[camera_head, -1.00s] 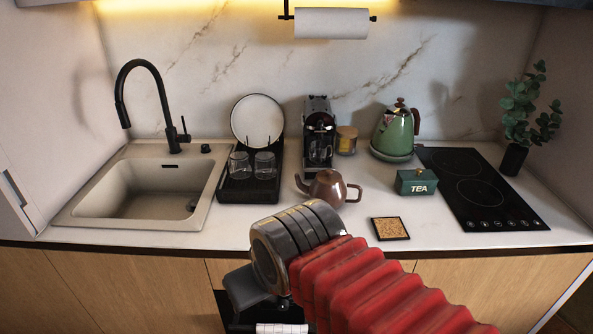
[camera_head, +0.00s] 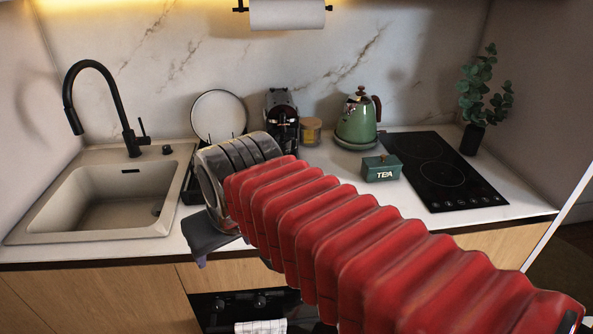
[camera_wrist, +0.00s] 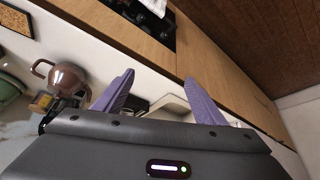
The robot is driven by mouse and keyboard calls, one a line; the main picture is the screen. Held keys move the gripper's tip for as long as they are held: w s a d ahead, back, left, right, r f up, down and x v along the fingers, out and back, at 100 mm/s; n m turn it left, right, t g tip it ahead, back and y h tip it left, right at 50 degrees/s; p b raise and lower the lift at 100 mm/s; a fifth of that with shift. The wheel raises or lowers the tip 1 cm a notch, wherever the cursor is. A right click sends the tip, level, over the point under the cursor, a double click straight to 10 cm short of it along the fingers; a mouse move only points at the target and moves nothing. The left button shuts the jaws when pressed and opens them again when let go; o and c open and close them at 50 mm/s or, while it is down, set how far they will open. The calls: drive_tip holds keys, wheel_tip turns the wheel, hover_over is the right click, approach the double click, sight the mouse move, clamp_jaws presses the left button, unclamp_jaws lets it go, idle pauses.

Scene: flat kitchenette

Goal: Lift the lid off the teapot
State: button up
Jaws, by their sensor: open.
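The brown teapot (camera_wrist: 68,78) shows at the left of the wrist view, seen at a slant, with its loop handle to the left. Its lid cannot be made out clearly there. In the head view my arm hides the teapot. My gripper (camera_wrist: 158,80) is open, with its two purple fingers apart and nothing between them. The teapot is outside the fingers, to the left of them in the wrist view. In the head view my gripper hangs at the counter's front edge, its fingers mostly hidden.
The sink (camera_head: 70,225) is at left, with a black faucet (camera_head: 112,100). A green kettle (camera_head: 357,122), a tea box (camera_head: 381,167) and a black hob (camera_head: 425,150) are at right. A cork coaster (camera_wrist: 15,22) lies near the teapot. An oven (camera_head: 250,303) with a towel is below.

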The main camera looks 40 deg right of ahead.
drive_tip(key=o, duration=0.4)
drive_tip(key=shift+m+h, duration=0.3)
drive_tip(key=shift+m, duration=0.3)
drive_tip(key=w+d+r, duration=0.1)
drive_tip(key=w+d, duration=0.1)
drive_tip(key=w+d+r, duration=0.1)
drive_tip(key=d, duration=0.1)
drive_tip(key=w+d+r, duration=0.1)
drive_tip(key=w+d, duration=0.1)
drive_tip(key=shift+w+d+r, duration=0.15)
drive_tip(key=shift+w+r, duration=0.05)
drive_tip(key=shift+w, duration=0.15)
drive_tip(key=shift+o, duration=0.2)
drive_tip(key=w+d+r+m, duration=0.1)
drive_tip(key=w+d, duration=0.3)
drive_tip(key=d, duration=0.8)
drive_tip(key=w+d+r+m+g+h, duration=0.1)
drive_tip(key=w+d, duration=0.4)
drive_tip(key=d, duration=0.8)
drive_tip(key=shift+w+m+g, duration=0.15)
drive_tip(key=shift+m+g, duration=0.15)
drive_tip(key=shift+m, duration=0.4)
drive_tip(key=shift+d, duration=0.1)
drive_tip(key=shift+x, duration=4.25)
drive_tip(key=shift+x, duration=2.6)
